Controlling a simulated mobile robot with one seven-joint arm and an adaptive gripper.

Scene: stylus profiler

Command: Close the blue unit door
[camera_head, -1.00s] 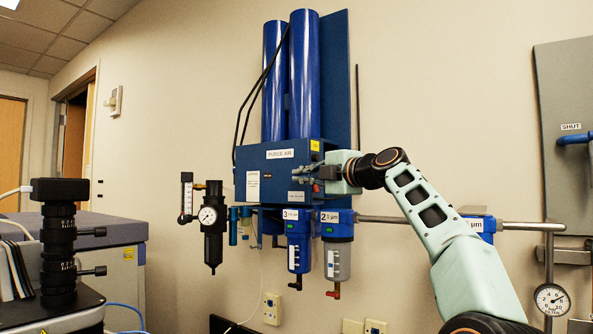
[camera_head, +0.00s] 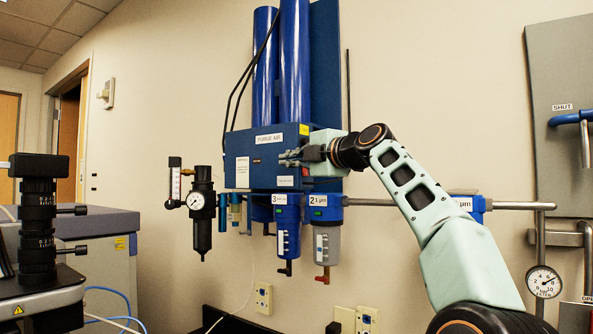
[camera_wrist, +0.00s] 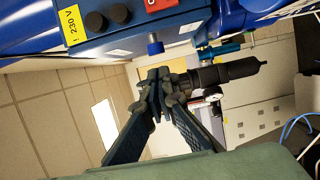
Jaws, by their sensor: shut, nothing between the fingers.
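The blue unit (camera_head: 240,150) is a wall-mounted box labelled PURGE AIR, with two tall blue cylinders above it. Its front panel faces the room and appears roughly flush in the head view; I cannot tell whether a gap remains at its edge. My gripper (camera_head: 283,156) is shut and empty in front of the right part of that face, hiding some of it. I cannot tell whether the fingertips touch it. In the wrist view my gripper (camera_wrist: 160,80) has its fingertips together, and the blue unit (camera_wrist: 130,32) fills the upper left, with a yellow 230 V label, dark knobs and a red switch.
Filter bowls (camera_head: 287,225) hang below the unit on a horizontal pipe (camera_head: 370,202). A black regulator with a gauge (camera_head: 202,210) is at its left. A grey panel with a blue handle (camera_head: 570,118) is at the right. A black microscope-like column (camera_head: 38,220) stands at the left.

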